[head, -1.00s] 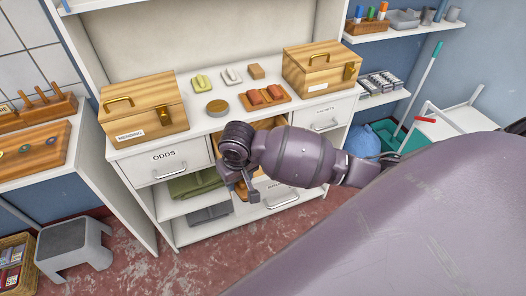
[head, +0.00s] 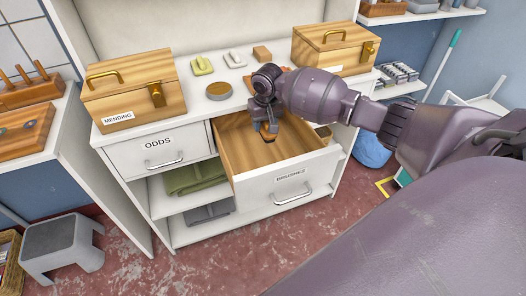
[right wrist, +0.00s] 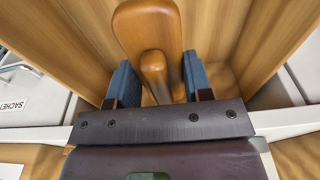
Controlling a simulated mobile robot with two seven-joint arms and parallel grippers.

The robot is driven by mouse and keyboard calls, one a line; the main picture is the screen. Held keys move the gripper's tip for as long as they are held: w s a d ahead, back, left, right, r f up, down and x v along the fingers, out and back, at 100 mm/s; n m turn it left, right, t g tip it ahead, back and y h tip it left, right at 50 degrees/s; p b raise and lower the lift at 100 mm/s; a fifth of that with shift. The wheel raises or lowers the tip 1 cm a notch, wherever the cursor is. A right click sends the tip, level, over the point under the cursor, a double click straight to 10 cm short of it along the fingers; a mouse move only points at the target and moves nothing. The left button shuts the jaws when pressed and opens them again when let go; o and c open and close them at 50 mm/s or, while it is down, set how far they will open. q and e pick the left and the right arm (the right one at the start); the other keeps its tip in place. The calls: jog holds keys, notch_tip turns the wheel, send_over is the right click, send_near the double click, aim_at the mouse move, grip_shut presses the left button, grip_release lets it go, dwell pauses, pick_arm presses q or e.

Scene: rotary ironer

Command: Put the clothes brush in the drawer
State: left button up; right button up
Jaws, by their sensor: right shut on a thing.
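The clothes brush (right wrist: 147,35) is brown wood, with a broad rounded part and a narrower one in the right wrist view. My right gripper (right wrist: 160,82) is shut on it, with blue finger pads on both sides. In the head view my right gripper (head: 266,118) points down inside the open drawer marked BRUSHES (head: 244,158), and part of the brush (head: 268,135) shows below the fingers. I cannot tell whether the brush touches the drawer floor. My left gripper is not in view.
The shut ODDS drawer (head: 158,158) is left of the open one. On the top stand the MENDING box (head: 135,92), another wooden box (head: 333,50), a round tin (head: 219,91) and small blocks. Folded green cloth (head: 195,178) lies on the shelf below.

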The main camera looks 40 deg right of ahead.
jog(key=b, duration=0.1)
send_near(264, 151)
jog(key=shift+w, duration=0.25)
jog(key=shift+f, duration=0.6)
notch_tip(264, 151, down, 5)
jog(key=shift+r+b, duration=0.25)
jog(key=shift+b, duration=0.5)
jog(key=shift+f, duration=0.15)
jog(key=o, duration=0.9)
